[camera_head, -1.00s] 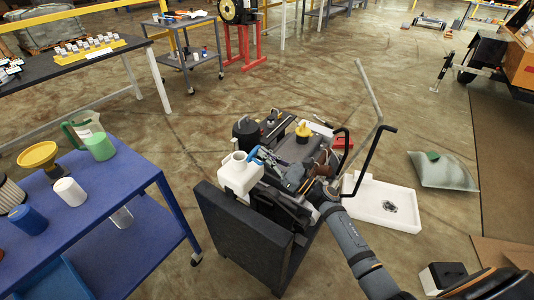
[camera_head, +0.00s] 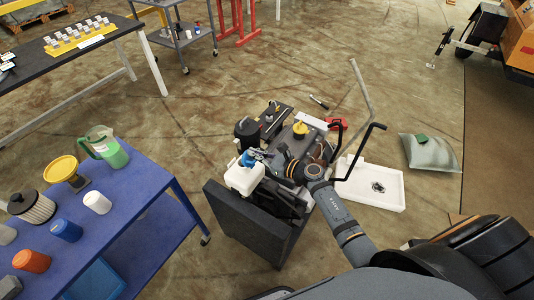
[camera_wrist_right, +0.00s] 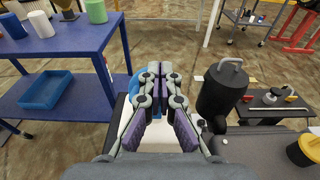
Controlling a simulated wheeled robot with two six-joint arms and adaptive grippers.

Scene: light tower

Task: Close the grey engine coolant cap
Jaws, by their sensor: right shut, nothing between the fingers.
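The white coolant tank (camera_head: 240,181) stands at the left end of the engine cart in the head view. Its white body also shows behind the fingers in the wrist view (camera_wrist_right: 158,138). A blue part (camera_head: 248,157) sits at the top of the tank and is partly hidden behind the fingers in the wrist view (camera_wrist_right: 134,86). I cannot make out the grey cap; the gripper may hide it. My right gripper (camera_wrist_right: 160,70) is shut and empty, over or close beside the tank top. Contact cannot be told. My left gripper is not in view.
A black canister (camera_head: 247,131) and a yellow cap (camera_head: 300,128) stand close by on the cart. A bent metal bar and a black handle (camera_head: 362,148) rise at its right. A blue table (camera_head: 140,205) with containers stands left. Open floor lies between them.

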